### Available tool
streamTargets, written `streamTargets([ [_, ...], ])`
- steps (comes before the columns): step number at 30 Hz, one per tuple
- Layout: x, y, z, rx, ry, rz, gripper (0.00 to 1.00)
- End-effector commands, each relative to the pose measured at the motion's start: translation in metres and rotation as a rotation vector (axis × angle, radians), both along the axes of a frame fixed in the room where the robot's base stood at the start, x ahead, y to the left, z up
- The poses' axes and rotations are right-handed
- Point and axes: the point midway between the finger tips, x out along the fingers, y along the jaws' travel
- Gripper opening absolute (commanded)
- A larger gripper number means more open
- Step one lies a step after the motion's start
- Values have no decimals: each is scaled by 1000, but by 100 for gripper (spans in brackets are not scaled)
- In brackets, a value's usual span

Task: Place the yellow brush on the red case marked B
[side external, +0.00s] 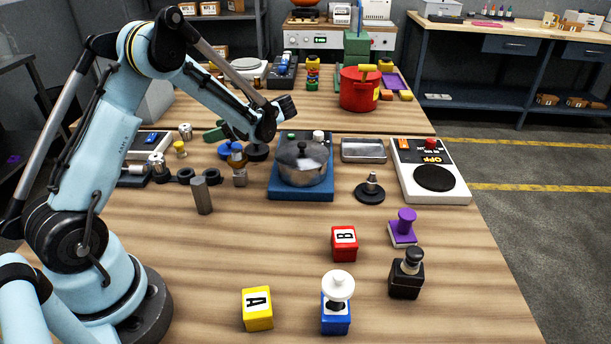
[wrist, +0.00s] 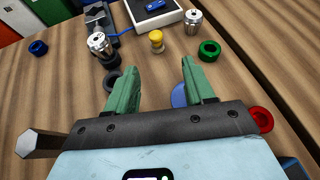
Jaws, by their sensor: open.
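The small yellow brush (side external: 180,149) stands upright on the table left of my arm's end in the side view. In the wrist view the yellow brush (wrist: 156,42) lies just beyond the fingertips, roughly between them and apart from them. My gripper (wrist: 163,66) has its green fingers spread with nothing between them.
Silver cylinders (wrist: 195,21), a green ring (wrist: 209,50) and dark rings (wrist: 111,80) surround the brush. A grey hexagonal bar (side external: 202,196) stands nearby. A pot (side external: 303,164) is right of the gripper. A yellow case A (side external: 257,309) and blue case (side external: 336,318) flank the front.

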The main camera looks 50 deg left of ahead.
Motion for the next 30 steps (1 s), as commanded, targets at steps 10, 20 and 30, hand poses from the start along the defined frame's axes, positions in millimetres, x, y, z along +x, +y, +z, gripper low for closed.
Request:
streamTargets([
  [10, 6, -62, 41, -179, -512, -30, 53],
  [20, -15, -145, 60, -453, -1001, 123, 53],
  [30, -52, -234, 64, -803, -1402, 491, 53],
])
